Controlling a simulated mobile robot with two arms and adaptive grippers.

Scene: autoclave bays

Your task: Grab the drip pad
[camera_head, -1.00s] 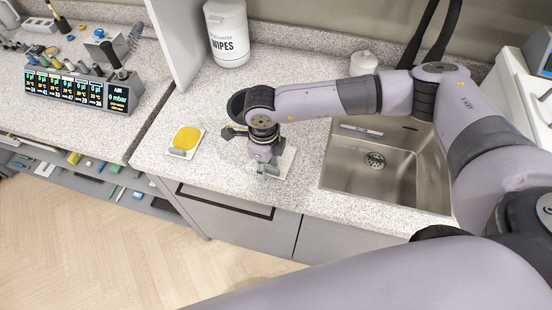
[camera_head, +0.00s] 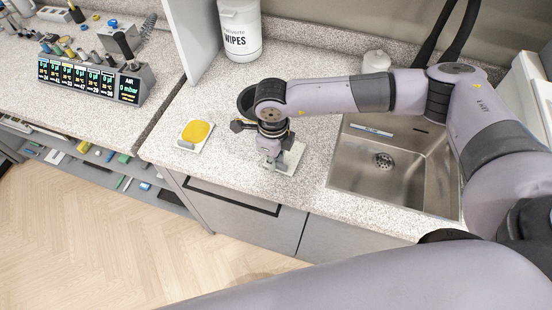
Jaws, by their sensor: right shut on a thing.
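My right gripper (camera_head: 271,163) points down at the speckled counter, left of the sink. It is shut on a pale, flat, square pad (camera_head: 293,158), which I take to be the drip pad. The gripper hides part of this pad, and I cannot tell whether the pad is clear of the counter. A second white square with a yellow top (camera_head: 197,131) and a small grey tab lies on the counter to the left, apart from the gripper. My left gripper is not in view.
A steel sink (camera_head: 384,190) lies right of the gripper. A white wipes tub (camera_head: 240,42) and a small white container (camera_head: 376,62) stand at the back. A grey divider (camera_head: 195,38) separates the left counter, which holds a display unit (camera_head: 100,78). Bare counter surrounds the pads.

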